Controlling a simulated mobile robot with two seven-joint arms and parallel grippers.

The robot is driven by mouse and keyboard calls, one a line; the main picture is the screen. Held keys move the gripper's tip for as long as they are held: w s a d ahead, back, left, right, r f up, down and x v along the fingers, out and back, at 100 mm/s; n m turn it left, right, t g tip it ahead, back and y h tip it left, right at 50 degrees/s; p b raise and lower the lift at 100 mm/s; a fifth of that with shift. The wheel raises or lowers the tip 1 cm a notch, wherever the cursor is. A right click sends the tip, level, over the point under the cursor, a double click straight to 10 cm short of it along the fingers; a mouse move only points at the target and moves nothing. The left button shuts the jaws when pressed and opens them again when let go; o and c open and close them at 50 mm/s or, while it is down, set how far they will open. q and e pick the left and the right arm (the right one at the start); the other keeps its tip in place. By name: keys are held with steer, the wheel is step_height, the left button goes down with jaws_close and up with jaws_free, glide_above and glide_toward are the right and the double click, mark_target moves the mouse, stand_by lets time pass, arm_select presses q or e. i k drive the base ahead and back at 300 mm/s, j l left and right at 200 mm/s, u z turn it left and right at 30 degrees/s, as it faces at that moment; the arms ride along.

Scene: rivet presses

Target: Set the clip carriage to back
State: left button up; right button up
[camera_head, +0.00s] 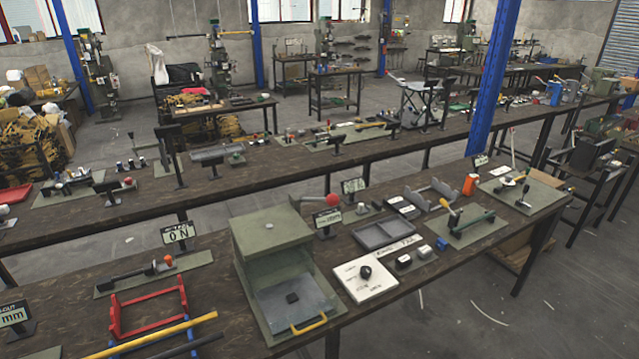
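No part is clearly marked as the clip carriage, so I cannot tell which it is. A green box-shaped machine (270,235) stands on the front bench, with a pale tray (270,310) in front of it. A small dark block (292,298) sits on that tray, and a yellow handle (308,323) is at its front edge. A lever device with an orange knob (168,261) lies on a plate to the left. A fixture with a yellow-handled lever (453,217) stands on a plate to the right. Neither of my grippers is in view.
The front bench (225,212) also holds a red frame (148,308), a white dial panel (366,277), a grey tray (383,234) and an orange bottle (470,185). A blue post (493,80) rises behind it. Open floor (480,310) lies at the lower right.

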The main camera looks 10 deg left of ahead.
mark_target(361, 210)
steer(key=u, duration=0.15)
steer(key=i+l+u, duration=0.15)
steer(key=i, duration=0.3)
steer(key=i+l+u, duration=0.15)
steer(key=i+l, duration=0.3)
steer(key=i+l+u, duration=0.2)
steer(key=i+l, duration=0.15)
steer(key=i+l+u, duration=0.15)
steer(key=i+l, duration=0.3)
steer(key=i+l+u, duration=0.15)
steer(key=i+l, duration=0.3)
steer(key=i+l+u, duration=0.15)
steer(key=i+l, duration=0.2)
steer(key=l, duration=0.2)
steer(key=i+l+u, duration=0.2)
steer(key=i+l, duration=0.15)
steer(key=l, duration=0.2)
steer(key=i+l+u, duration=0.15)
steer(key=l, duration=0.45)
steer(key=i, duration=0.1)
